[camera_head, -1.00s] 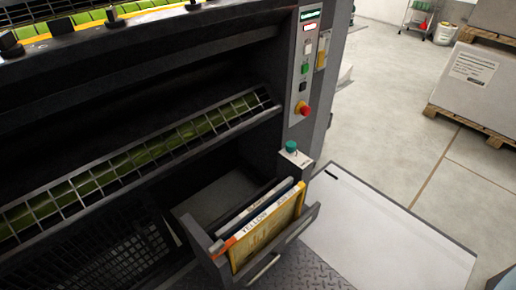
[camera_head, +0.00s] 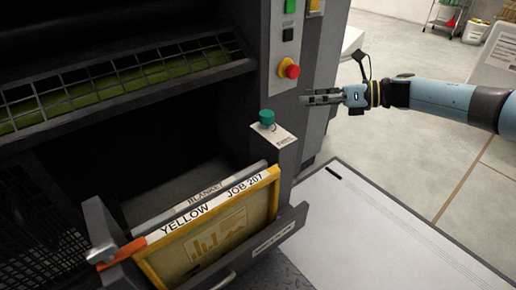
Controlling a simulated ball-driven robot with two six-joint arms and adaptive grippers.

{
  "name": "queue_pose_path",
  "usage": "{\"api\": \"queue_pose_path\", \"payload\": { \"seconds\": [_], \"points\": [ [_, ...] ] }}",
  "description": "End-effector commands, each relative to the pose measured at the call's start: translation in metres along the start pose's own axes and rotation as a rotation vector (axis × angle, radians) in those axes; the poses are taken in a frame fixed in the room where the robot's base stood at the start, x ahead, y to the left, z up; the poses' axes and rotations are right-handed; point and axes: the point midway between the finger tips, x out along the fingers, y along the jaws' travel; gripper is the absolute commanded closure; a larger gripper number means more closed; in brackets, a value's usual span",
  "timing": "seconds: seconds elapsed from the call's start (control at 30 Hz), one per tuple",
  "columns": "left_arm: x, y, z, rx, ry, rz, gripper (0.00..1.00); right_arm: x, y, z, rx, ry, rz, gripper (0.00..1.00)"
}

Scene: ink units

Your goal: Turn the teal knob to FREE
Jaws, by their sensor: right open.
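The teal knob (camera_head: 267,117) stands on a light label plate (camera_head: 274,134) on top of a dark post of the machine. The lettering on the plate is too small to read, so the knob's setting cannot be told. My right gripper (camera_head: 304,100) comes in from the right, pointing left. It is open and empty, a little above and to the right of the knob, apart from it. My left gripper is not in view.
A red button (camera_head: 289,69) on a yellow base and a green button (camera_head: 290,6) sit on the panel above the knob. An open drawer (camera_head: 295,222) holds a yellow-framed screen (camera_head: 157,268) below. A white board (camera_head: 340,230) lies at right. Open floor is behind my right arm.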

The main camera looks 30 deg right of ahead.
Motion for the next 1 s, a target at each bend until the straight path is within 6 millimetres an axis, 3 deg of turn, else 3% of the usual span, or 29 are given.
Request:
{"api": "queue_pose_path", "payload": {
  "seconds": [0.03,0.1,0.27,0.47,0.8,1.0],
  "points": [
    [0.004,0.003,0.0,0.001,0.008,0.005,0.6,0.005,-0.003,-0.012,-0.14,0.061,0.06,0.41],
    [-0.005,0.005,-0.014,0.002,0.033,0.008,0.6,0.005,0.003,-0.008,-0.306,0.118,0.134,0.41],
    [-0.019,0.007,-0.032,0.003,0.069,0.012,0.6,0.004,0.011,-0.003,-0.497,0.18,0.225,0.41],
    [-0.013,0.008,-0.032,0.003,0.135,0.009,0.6,0.021,0.016,-0.005,-0.521,0.184,0.238,0.41],
    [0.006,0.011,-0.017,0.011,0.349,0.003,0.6,0.078,0.026,-0.02,-0.514,0.181,0.236,0.41],
    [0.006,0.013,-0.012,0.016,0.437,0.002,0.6,0.099,0.03,-0.024,-0.515,0.182,0.235,0.41]
  ]
}}
